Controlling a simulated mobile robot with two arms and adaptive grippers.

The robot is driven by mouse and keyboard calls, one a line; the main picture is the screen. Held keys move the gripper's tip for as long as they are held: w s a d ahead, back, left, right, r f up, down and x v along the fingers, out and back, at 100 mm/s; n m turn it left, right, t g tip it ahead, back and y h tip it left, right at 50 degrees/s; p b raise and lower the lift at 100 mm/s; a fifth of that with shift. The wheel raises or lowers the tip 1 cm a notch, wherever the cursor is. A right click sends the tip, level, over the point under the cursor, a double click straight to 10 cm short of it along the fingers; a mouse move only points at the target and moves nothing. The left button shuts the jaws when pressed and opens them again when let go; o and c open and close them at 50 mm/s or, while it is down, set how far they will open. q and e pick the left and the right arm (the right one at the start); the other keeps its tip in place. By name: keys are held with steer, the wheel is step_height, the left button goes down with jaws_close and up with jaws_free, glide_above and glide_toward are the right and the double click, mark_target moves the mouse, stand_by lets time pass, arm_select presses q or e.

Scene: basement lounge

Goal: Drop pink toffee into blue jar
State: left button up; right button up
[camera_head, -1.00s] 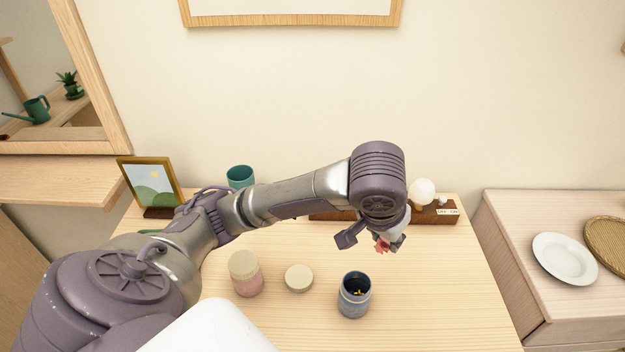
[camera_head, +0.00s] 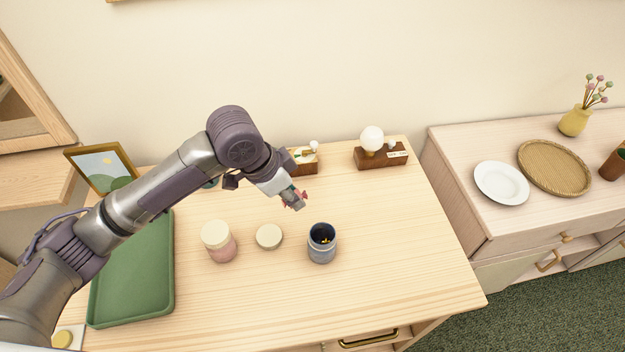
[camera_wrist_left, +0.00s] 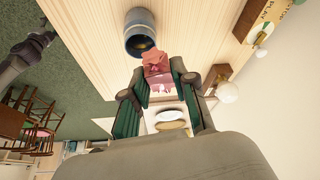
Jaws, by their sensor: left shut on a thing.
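My left gripper (camera_head: 293,200) is shut on the pink toffee (camera_head: 303,195) and holds it above the table, behind and to the left of the blue jar in the head view. In the left wrist view the pink toffee (camera_wrist_left: 157,72) sits between the green-padded fingers of the left gripper (camera_wrist_left: 158,88). The blue jar (camera_head: 321,247) stands upright and open on the table, with something yellow inside. The jar (camera_wrist_left: 139,30) also shows just beyond the toffee in the left wrist view. My right gripper is not in view.
A pink jar with a cream lid (camera_head: 219,247) and a loose round lid (camera_head: 269,237) stand left of the blue jar. A green tray (camera_head: 135,262) lies at the left. Wooden blocks with white globes (camera_head: 372,140) stand at the back. The table's right front is clear.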

arm_select(q)
steer(key=d+f+m+g+b, duration=0.1)
steer(key=d+f+m+b, duration=0.3)
steer(key=f+b, duration=0.1)
steer(key=shift+w+d+f+b, duration=0.2)
steer(key=shift+d+f+b, duration=0.2)
steer(key=shift+f, duration=0.1)
stand_by(0.3)
steer(key=o, duration=1)
steer(key=shift+c, duration=0.2)
steer(key=shift+r, duration=0.15)
steer(key=shift+g+h, duration=0.3)
steer(key=v, duration=1.1)
steer(key=shift+s+a+r, duration=0.1)
steer(key=shift+a+r, duration=0.1)
steer(key=shift+r, duration=0.15)
